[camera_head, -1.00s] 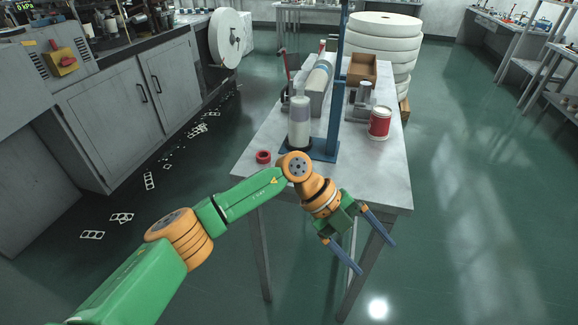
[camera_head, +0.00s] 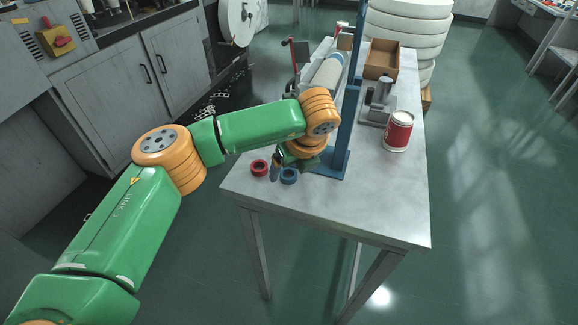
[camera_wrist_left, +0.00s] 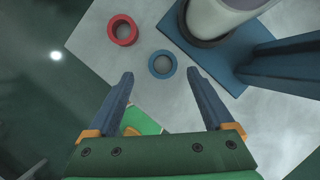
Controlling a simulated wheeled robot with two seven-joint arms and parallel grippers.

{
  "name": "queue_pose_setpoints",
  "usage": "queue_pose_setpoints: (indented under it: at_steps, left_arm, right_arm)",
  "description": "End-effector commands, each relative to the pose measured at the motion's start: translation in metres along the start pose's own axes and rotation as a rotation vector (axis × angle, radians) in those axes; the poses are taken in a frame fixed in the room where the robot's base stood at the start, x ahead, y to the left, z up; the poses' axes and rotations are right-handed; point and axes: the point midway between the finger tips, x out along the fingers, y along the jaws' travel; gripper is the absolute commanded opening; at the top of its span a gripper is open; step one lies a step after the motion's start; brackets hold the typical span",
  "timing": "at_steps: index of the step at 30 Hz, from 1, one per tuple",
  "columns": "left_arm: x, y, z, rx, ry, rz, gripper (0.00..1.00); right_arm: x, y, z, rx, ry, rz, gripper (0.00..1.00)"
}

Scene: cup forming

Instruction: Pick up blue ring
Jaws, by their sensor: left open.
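The blue ring (camera_head: 289,181) lies flat on the grey table near its front left edge. In the left wrist view the blue ring (camera_wrist_left: 152,65) sits just beyond the gap between the fingertips, roughly centred. My left gripper (camera_head: 288,165) is open and empty, pointing down over the table close to the blue ring; the arm partly hides it. Both fingers show apart in the left wrist view (camera_wrist_left: 160,74). My right gripper is not in view.
A red ring (camera_head: 259,174) lies just left of the blue ring. A blue stand (camera_head: 341,150) with an upright post rises close to the right of the gripper. A red and white can (camera_head: 397,131) and a cardboard box (camera_head: 381,60) stand farther back. The table's front right is clear.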

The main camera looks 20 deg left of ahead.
Motion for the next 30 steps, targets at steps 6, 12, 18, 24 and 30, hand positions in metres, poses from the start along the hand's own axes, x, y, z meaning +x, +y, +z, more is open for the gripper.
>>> queue_pose_setpoints:
  at_steps: [6,12,18,24,30]
  left_arm:
    - [0.022,0.0,0.001,0.0,0.001,0.0,0.86]
    - [0.023,0.0,0.0,0.0,0.002,-0.001,0.71]
    - [0.023,0.0,0.0,0.0,0.002,-0.001,0.17]
    - [0.023,0.0,0.0,0.0,0.002,-0.001,0.0]
    - [0.017,-0.001,0.003,-0.001,0.002,-0.003,0.0]
  right_arm:
    - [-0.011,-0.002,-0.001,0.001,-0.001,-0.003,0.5]
    - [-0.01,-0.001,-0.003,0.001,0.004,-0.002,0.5]
    - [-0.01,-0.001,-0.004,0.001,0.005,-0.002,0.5]
    - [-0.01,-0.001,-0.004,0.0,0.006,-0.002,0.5]
    - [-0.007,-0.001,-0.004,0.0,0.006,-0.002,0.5]
